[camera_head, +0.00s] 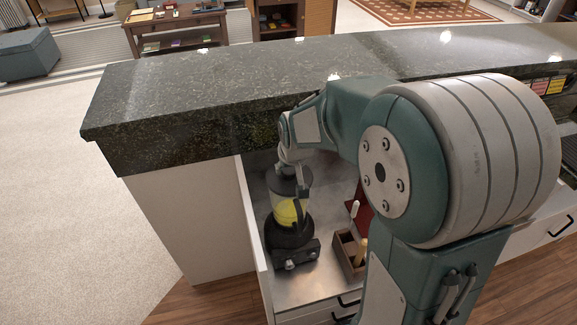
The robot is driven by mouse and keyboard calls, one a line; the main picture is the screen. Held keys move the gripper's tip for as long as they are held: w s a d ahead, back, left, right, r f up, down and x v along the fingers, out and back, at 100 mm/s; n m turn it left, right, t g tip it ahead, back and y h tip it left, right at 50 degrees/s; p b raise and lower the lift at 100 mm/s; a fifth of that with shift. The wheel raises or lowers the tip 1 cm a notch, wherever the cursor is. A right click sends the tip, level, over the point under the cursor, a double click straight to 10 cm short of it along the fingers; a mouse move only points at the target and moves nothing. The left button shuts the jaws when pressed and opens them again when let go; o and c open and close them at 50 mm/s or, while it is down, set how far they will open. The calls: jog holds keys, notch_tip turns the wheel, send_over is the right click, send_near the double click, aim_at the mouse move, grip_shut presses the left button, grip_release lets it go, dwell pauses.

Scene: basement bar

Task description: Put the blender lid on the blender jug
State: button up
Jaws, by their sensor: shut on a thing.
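The blender jug (287,213) stands upright on its dark base (289,240) on the lower counter behind the raised bar top. It is clear, with something yellow inside. My gripper (291,176) reaches down from above to the top of the jug, with one finger showing along its right side. It is shut on the blender lid, a dark shape (284,181) at the jug's top. My gripper and wrist partly cover the lid. I cannot tell whether the lid is seated on the rim or just above it.
A wooden divided box (349,252) with upright handles stands right of the blender. The dark stone bar top (190,95) rises behind and left. A white side panel (254,235) closes off the counter's left edge. Free counter (310,287) lies in front.

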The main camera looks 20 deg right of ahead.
jog(key=shift+f, duration=0.35)
jog(key=o, duration=1.2)
jog(key=shift+o, duration=0.2)
jog(key=v, duration=1.1)
jog(key=shift+s+r, duration=0.15)
jog(key=shift+r, duration=0.25)
jog(key=s+r+t, duration=0.1)
jog(key=s+r, duration=0.1)
jog(key=s, duration=1.6)
jog(key=shift+s+r, duration=0.25)
jog(key=shift+s, duration=0.1)
